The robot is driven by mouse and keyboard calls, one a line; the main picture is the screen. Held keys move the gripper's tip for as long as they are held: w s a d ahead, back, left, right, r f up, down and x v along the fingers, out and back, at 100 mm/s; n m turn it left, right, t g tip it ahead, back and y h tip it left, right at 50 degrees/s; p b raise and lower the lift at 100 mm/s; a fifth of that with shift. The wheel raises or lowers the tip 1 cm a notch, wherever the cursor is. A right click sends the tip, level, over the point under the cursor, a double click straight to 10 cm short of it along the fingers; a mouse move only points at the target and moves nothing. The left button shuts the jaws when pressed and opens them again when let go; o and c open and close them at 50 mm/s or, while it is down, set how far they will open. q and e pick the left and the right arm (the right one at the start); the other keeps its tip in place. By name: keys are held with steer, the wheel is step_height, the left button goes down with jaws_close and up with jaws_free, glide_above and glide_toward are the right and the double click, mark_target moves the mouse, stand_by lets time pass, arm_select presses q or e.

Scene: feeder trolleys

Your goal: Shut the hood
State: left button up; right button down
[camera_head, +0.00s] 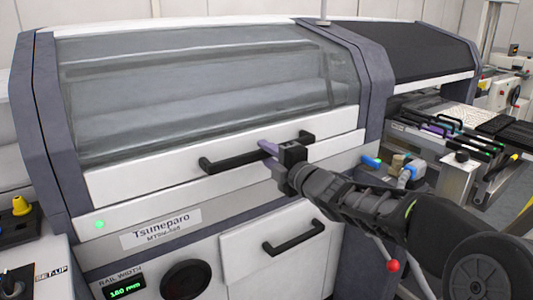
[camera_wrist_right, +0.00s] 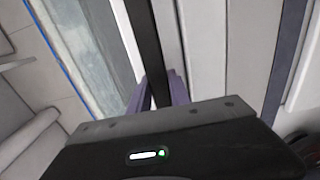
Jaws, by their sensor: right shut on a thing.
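The hood (camera_head: 130,184) is a wide white-framed cover with a clear window (camera_head: 200,80), on the front of the machine in the head view. It lies down over the opening, its lower edge along the white front strip (camera_head: 115,217); I see no clear gap there. Its black bar handle (camera_head: 232,162) runs along the lower frame. My right gripper (camera_head: 268,147) is shut on this handle, near its middle. In the right wrist view the handle (camera_wrist_right: 144,40) passes between the purple fingers (camera_wrist_right: 160,92). My left gripper is out of view.
Below is a drawer-like panel with a second black handle (camera_head: 294,236), a round black knob (camera_head: 186,279) and a green display (camera_head: 124,289). A second dark hood (camera_head: 420,50) and feeders (camera_head: 440,130) stand at right. A yellow button (camera_head: 21,206) is at left.

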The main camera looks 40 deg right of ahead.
steer(key=shift+s+r+p, duration=0.1)
steer(key=shift+r+p, duration=0.25)
steer(key=shift+p, duration=0.15)
steer(key=s+r+p, duration=0.3)
steer(key=r+p, duration=0.4)
steer(key=shift+s+g+p, duration=0.35)
steer(key=shift+s+g, duration=0.05)
steer(key=c, duration=1.2)
jaws_free()
steer(key=shift+f, duration=0.1)
